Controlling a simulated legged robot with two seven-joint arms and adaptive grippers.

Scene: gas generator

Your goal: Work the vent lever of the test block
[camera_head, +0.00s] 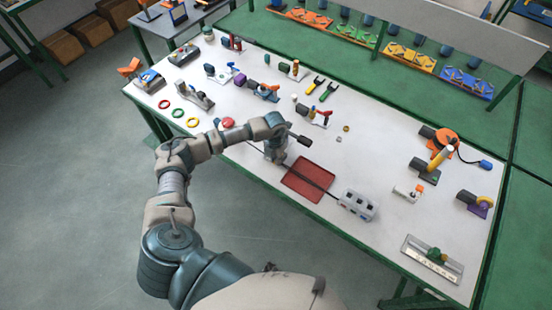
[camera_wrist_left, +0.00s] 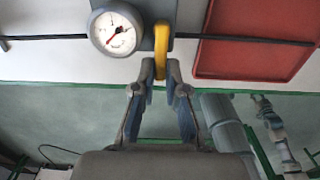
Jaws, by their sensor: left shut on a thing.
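In the left wrist view, a yellow lever (camera_wrist_left: 162,42) hangs down in front of a grey test block (camera_wrist_left: 148,14). A round white pressure gauge (camera_wrist_left: 115,29) with a red needle sits to the left of the lever. My left gripper (camera_wrist_left: 161,72) is shut on the lower end of the yellow lever, one finger on each side. In the head view my left gripper (camera_head: 275,153) is at the table's near edge, left of the red tray. The lever and gauge are hidden there by my arm. My right gripper is in neither view.
A red tray (camera_head: 308,180) lies right of the gripper, crossed by a dark rod or cable. A grey box with sockets (camera_head: 357,205) stands beyond it. Several valves and fittings, plus coloured rings (camera_head: 178,113), lie across the white table.

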